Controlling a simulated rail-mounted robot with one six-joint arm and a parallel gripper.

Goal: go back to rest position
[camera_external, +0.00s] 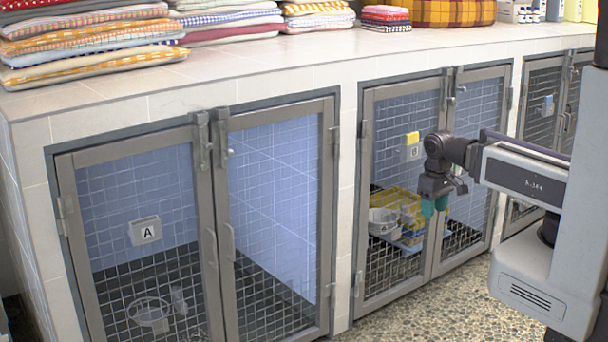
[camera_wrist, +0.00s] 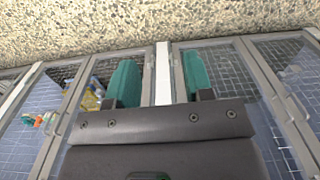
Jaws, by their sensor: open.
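My gripper (camera_external: 436,206) hangs in front of the second kennel (camera_external: 365,200) in the external view, with its teal fingertips pointing down. In the wrist view my gripper (camera_wrist: 160,82) shows two teal fingers spread wide apart, with nothing between them. It is open and empty. It is apart from the floor; whether it touches the mesh doors behind it I cannot tell.
The kennel with sign A (camera_external: 145,231) and the second kennel have their mesh doors shut. Metal bowls and yellow items (camera_external: 408,205) are inside the second kennel. Folded towels (camera_external: 90,35) lie on the tiled counter (camera_external: 300,55). The pebbled floor (camera_external: 425,312) in front is clear.

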